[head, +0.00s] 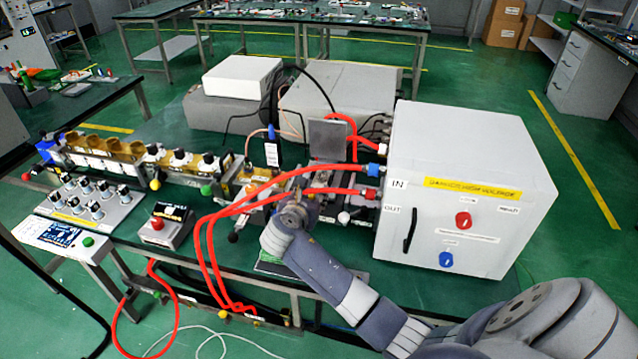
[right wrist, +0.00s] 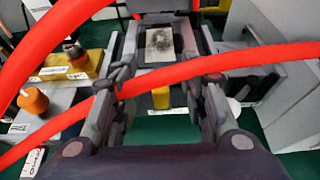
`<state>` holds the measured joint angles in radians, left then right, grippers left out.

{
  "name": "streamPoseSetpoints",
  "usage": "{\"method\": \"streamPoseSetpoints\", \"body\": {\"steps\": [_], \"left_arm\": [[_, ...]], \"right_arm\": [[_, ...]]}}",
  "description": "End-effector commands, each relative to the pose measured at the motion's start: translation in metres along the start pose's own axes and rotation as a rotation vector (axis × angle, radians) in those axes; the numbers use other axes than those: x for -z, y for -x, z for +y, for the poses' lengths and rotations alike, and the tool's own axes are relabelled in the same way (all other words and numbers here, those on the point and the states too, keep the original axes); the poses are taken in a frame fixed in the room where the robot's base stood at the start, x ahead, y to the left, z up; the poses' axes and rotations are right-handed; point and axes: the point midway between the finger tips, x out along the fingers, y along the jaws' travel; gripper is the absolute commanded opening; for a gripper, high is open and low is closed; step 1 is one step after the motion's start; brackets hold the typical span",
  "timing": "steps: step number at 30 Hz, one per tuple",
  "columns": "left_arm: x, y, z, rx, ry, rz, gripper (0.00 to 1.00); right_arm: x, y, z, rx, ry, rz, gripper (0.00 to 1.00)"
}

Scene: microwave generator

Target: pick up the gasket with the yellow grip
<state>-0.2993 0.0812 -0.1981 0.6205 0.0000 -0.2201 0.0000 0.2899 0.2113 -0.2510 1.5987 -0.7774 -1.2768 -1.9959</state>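My right gripper (head: 297,192) reaches over the bench, beside the red hoses left of the white cabinet; its fingertips are hard to make out in the head view. In the right wrist view the right gripper (right wrist: 161,86) is open, one finger on each side. A small yellow block (right wrist: 160,98), which looks like the gasket's yellow grip, shows between the fingers, with gaps on both sides. The gasket's own body cannot be told apart from the grey parts around it. A red hose crosses in front and hides part of this area. My left gripper is not in view.
Red hoses (head: 214,240) loop close around the right gripper, and one crosses its fingers in the wrist view. The white cabinet (head: 470,200) stands to the right. An upright grey plate (head: 328,138) stands behind. A control box (head: 165,226) sits to the left.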

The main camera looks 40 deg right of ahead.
Motion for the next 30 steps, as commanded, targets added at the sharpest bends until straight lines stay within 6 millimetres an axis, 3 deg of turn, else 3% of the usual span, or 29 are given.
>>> {"method": "streamPoseSetpoints", "body": {"steps": [5,10,11,23,30], "left_arm": [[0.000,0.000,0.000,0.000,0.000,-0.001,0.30],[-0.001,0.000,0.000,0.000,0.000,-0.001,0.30],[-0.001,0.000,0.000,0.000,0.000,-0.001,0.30],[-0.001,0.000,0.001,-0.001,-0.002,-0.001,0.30],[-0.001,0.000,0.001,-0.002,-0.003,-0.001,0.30]], "right_arm": [[0.000,0.000,0.000,0.000,0.000,0.000,0.40],[0.000,0.000,0.000,0.000,0.000,0.000,0.01],[0.000,0.000,0.000,0.000,0.000,0.000,0.00],[-0.002,0.001,0.000,0.000,-0.001,0.000,0.00],[-0.026,0.011,0.000,-0.001,-0.004,-0.004,0.00]]}}
